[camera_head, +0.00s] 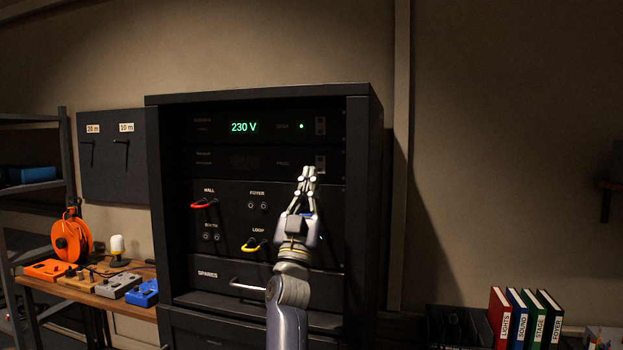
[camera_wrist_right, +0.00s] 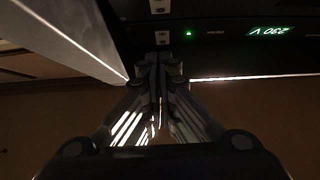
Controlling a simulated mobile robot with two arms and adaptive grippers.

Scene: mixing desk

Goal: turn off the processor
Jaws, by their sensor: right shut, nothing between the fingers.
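The rack (camera_head: 365,200) holds a top unit with a green "230 V" display (camera_head: 244,127), a lit green light (camera_head: 301,126) and a small pale switch (camera_head: 320,126). Below it is a dark unit (camera_head: 243,161) with no lit display or light; its small lettering is too blurred to read, so I cannot confirm it is the processor. Its switch (camera_head: 320,163) shows at the right. My right gripper (camera_head: 307,172) is shut and empty, its tips just left of and below that switch in the head view. The wrist view is upside down; the shut fingertips (camera_wrist_right: 160,62) show near the switches. Contact cannot be judged. My left gripper is out of view.
Below are patch panels with a red cable (camera_head: 204,204) and a yellow cable (camera_head: 253,246), and a drawer with a pale handle (camera_head: 249,287). A bench with pedals and an orange reel (camera_head: 71,240) stands left. Labelled binders (camera_head: 525,318) stand right.

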